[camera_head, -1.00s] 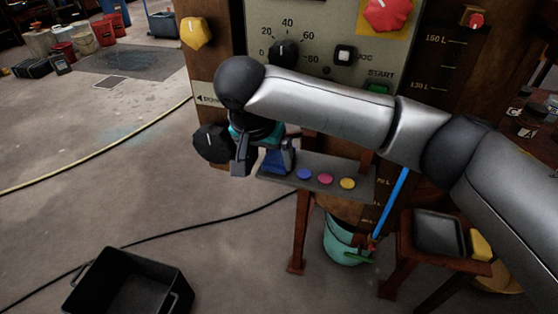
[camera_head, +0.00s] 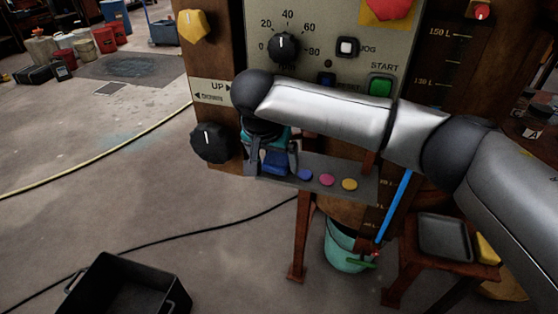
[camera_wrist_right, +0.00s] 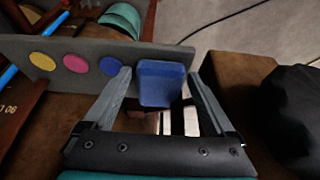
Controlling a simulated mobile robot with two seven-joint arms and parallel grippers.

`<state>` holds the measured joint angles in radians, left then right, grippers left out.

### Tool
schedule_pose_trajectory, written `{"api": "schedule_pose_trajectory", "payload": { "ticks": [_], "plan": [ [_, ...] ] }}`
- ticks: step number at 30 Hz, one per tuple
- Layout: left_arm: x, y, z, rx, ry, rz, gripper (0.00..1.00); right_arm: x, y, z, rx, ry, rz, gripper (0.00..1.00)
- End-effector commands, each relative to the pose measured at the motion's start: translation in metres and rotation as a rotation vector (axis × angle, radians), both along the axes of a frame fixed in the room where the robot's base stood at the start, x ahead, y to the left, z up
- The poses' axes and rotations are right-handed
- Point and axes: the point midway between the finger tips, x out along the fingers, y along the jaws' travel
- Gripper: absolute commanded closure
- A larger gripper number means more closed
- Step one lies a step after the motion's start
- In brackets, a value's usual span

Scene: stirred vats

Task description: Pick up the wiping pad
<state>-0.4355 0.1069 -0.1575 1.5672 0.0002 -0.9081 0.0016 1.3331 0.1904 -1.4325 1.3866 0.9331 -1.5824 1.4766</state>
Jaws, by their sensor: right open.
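A blue pad-like block (camera_head: 276,162) is at the left end of a narrow grey shelf (camera_head: 325,168) on the front of the panel. My right gripper (camera_head: 279,172) is at this end of the shelf, pointing down, with its fingers spread. In the right wrist view the blue block (camera_wrist_right: 161,84) lies between the open fingertips of the gripper (camera_wrist_right: 159,76), with a small gap on each side. The block's lower part is partly hidden in that view. My left gripper is not in view.
Blue, pink and yellow discs (camera_head: 327,180) line the shelf. A large black knob (camera_head: 211,143) is left of the gripper. A teal bucket (camera_head: 343,252) stands below. A black crate (camera_head: 125,290) is on the floor.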

Motion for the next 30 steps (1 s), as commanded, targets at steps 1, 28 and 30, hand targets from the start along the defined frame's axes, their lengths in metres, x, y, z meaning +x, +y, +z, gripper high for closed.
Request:
{"api": "schedule_pose_trajectory", "payload": {
  "ticks": [1, 28, 30],
  "plan": [
    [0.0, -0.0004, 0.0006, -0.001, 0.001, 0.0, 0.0, 0.0005, 0.0, -0.0012, 0.0, 0.0, 0.001, 0.1],
    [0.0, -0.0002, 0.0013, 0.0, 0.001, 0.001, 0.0, 0.0005, 0.0001, -0.0009, 0.001, 0.0, 0.0, 0.79],
    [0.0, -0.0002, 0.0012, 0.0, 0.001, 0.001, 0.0, 0.0005, 0.0001, -0.0009, 0.001, 0.0, 0.0, 0.79]
  ]
}}
